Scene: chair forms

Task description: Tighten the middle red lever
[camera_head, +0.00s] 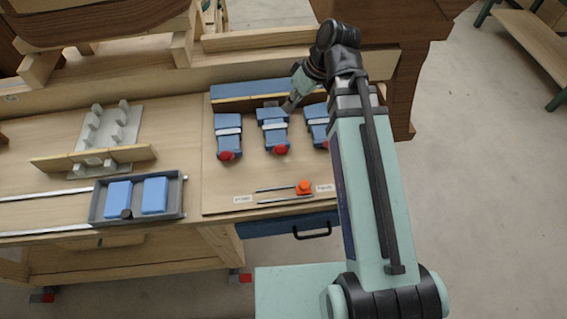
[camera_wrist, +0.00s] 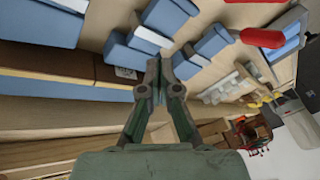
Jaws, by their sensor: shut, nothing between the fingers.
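Three blue clamps with red levers stand in a row on a wooden board in the head view. The middle red lever (camera_head: 281,149) is at the near end of the middle clamp (camera_head: 272,125). The left red lever (camera_head: 227,155) and right red lever (camera_head: 322,143) flank it; my arm partly covers the right clamp. My gripper (camera_head: 289,106) is at the far end of the middle clamp, away from its lever. In the wrist view my gripper (camera_wrist: 165,62) is shut and empty, close to blue clamp parts. A red lever (camera_wrist: 262,38) shows there; I cannot tell which one.
A blue bar (camera_head: 245,90) runs behind the clamps. An orange object (camera_head: 304,187) and thin rods lie in front. A grey tray (camera_head: 180,209) with blue blocks and a grey pegged fixture (camera_head: 108,130) are to the left. Bare board lies just in front of the levers.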

